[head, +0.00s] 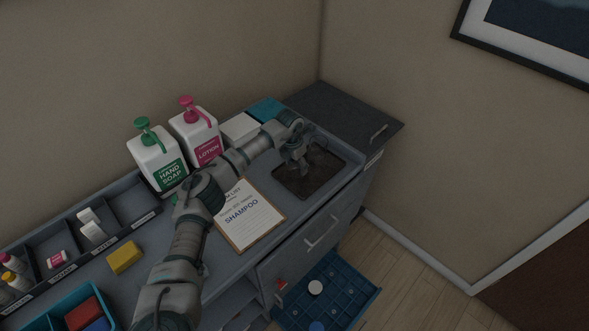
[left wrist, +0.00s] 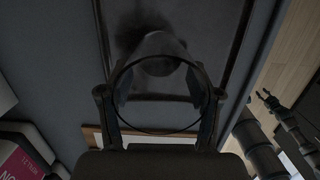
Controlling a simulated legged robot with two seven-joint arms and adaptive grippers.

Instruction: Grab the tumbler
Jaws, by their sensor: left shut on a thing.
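The tumbler is a clear glass whose round rim (left wrist: 160,132) shows between the fingers in the left wrist view. It is hard to make out in the head view. My left gripper (left wrist: 158,100) has one finger on each side of the glass and is shut on it. In the head view my left gripper (head: 300,165) points down over the dark recessed tray (head: 284,190) at the right end of the counter. Whether the glass touches the tray is unclear. My right gripper appears small and dark at the right edge of the left wrist view (left wrist: 264,97); its jaws are unclear.
A clipboard (head: 252,222) lies on the counter beneath my left arm. Soap (head: 160,160) and lotion (head: 199,138) bottles, a white box (head: 240,128) and a teal item (head: 265,109) stand along the back.

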